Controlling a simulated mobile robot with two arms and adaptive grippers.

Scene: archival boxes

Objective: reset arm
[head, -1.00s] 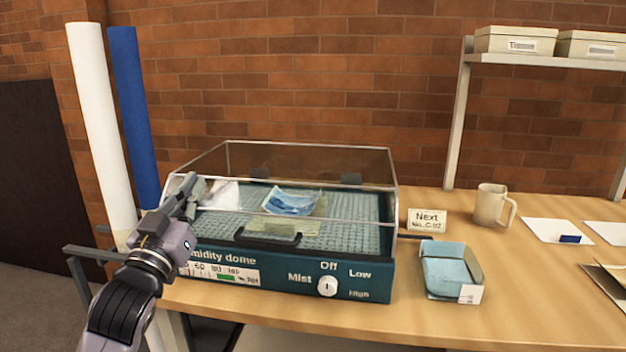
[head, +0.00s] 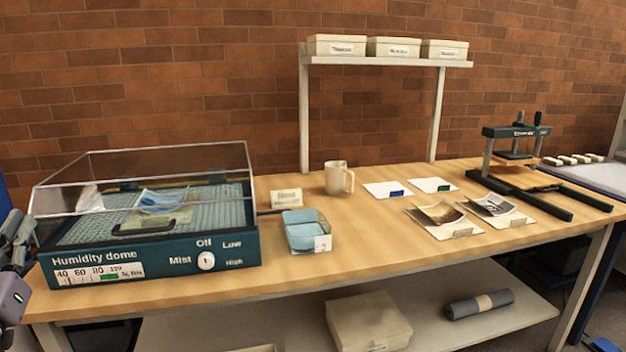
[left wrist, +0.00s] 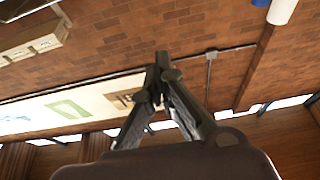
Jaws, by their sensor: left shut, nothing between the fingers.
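My left gripper (head: 16,238) is at the far left edge of the head view, beside the left side of the humidity dome (head: 150,250). In the left wrist view my left gripper (left wrist: 162,62) is shut and empty, its fingertips together, with brick wall behind it. The dome's clear lid is down. Inside it lie a blue and white sheet (head: 160,200) and a pale crumpled piece (head: 88,199). My right gripper is not in view.
A blue open tray (head: 303,236), a card (head: 286,198) and a mug (head: 337,178) stand right of the dome. Photos (head: 440,212) and a press (head: 515,150) are farther right. Boxes (head: 337,46) sit on a raised shelf. The table's front middle is clear.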

